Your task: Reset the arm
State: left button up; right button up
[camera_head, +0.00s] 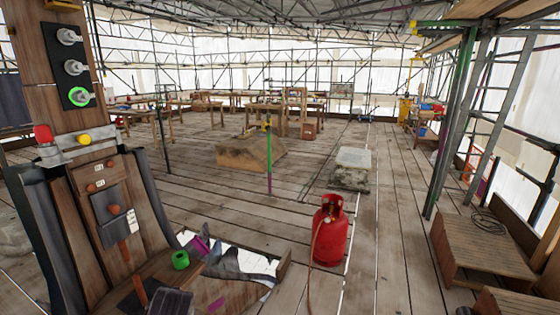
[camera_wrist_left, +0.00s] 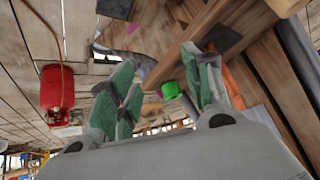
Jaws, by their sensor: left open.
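My left gripper (camera_wrist_left: 158,62) shows in the left wrist view with its green-padded fingers spread apart. I see nothing held between them. A green roll (camera_wrist_left: 172,90) appears beyond the gap between the fingers, apart from them as far as I can tell. In the head view the green roll (camera_head: 180,260) sits at the foot of an upright wooden panel (camera_head: 95,205). I cannot clearly make out my left gripper in the head view. My right gripper is in neither view.
A red gas cylinder (camera_head: 331,235) with a hose stands on the plank floor, right of a low wooden surface with purple and white pieces. The panel carries red (camera_head: 43,133) and yellow (camera_head: 84,139) knobs. A wooden crate (camera_head: 480,248) stands right.

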pick_arm(q)
jog(key=shift+s+d+f+m+g+h, duration=0.95)
jog(key=shift+s+d+f+m, duration=0.9)
jog(key=shift+s, duration=2.85)
jog(key=shift+s+d+f+m+g+h, duration=0.55)
jog(key=shift+s+d+f+m+h, duration=0.7)
jog(key=shift+s+f, duration=2.35)
jog(key=s+a+f+g, duration=0.1)
jog(key=s+f, duration=0.1)
jog(key=f, duration=1.4)
jog(key=s+a+f, duration=0.1)
jog(key=s+f, duration=0.1)
jog(key=f, duration=1.3)
jog(key=s+a+f, duration=0.3)
jog(key=s+f, duration=0.6)
jog(key=s, duration=0.1)
jog(key=s+a+f+g, duration=0.1)
jog(key=s+a+f, duration=0.2)
jog(key=s+f, duration=0.7)
jog(key=shift+s+a+f+y, duration=0.15)
jog(key=shift+s+y, duration=0.15)
jog(key=shift+s, duration=0.3)
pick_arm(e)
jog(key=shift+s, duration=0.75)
